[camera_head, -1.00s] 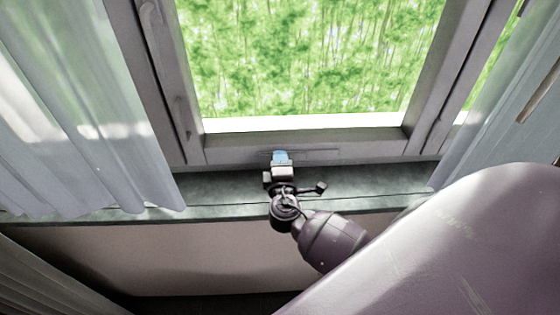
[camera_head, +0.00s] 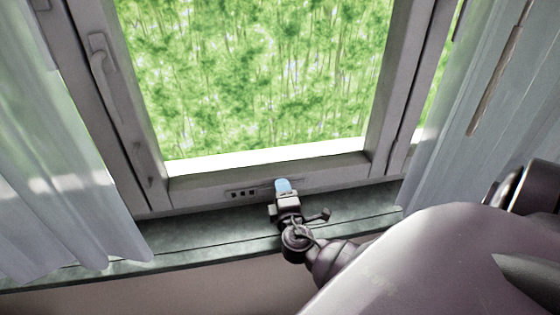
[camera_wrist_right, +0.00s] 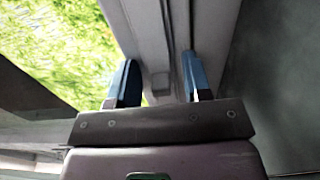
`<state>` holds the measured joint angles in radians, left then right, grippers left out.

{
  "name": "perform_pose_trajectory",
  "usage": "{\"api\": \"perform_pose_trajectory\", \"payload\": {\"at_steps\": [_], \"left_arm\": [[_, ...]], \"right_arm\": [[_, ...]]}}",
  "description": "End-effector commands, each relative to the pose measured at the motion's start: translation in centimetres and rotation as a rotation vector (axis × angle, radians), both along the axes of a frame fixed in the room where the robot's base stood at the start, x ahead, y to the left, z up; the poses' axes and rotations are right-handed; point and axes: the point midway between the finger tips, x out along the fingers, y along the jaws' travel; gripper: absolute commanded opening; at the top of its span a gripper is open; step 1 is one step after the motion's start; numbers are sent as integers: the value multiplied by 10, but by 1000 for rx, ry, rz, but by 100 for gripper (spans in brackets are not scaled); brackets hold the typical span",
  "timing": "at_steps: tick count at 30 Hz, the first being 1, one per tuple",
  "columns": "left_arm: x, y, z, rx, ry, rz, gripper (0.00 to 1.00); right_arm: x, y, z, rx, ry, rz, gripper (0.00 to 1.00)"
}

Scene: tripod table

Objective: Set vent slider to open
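The vent (camera_head: 262,189) is a thin strip along the bottom rail of the window frame. Several small dark slots (camera_head: 242,194) show at its left part. My right gripper (camera_head: 283,186), with blue fingertips, is at the strip, to the right of these slots, and hides part of it. In the right wrist view its two blue fingers (camera_wrist_right: 159,65) stand apart. A small grey block (camera_wrist_right: 159,82), which looks like the slider's knob, shows between them with a gap on each side. My left gripper is not in view.
The window frame (camera_head: 270,172) stands above a dark green sill (camera_head: 190,236). White curtains hang at the left (camera_head: 65,200) and right (camera_head: 450,110). A window handle (camera_head: 100,62) is on the left frame post. The sill is clear.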

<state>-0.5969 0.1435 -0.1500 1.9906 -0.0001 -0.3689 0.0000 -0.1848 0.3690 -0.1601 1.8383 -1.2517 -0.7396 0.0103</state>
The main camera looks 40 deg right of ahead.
Motion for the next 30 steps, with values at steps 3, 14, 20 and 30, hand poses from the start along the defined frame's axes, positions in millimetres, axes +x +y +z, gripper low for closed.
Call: {"api": "perform_pose_trajectory", "payload": {"at_steps": [3, 14, 20, 30], "left_arm": [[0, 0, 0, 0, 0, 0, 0], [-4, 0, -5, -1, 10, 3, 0], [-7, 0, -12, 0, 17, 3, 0], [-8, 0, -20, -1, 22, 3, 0]], "right_arm": [[0, 1, 0, 1, -1, 1, 45], [-18, 13, -2, 3, 2, 2, 45], [-50, 31, -2, 3, 3, 0, 45], [-88, 54, -1, 2, 1, 0, 45]]}}
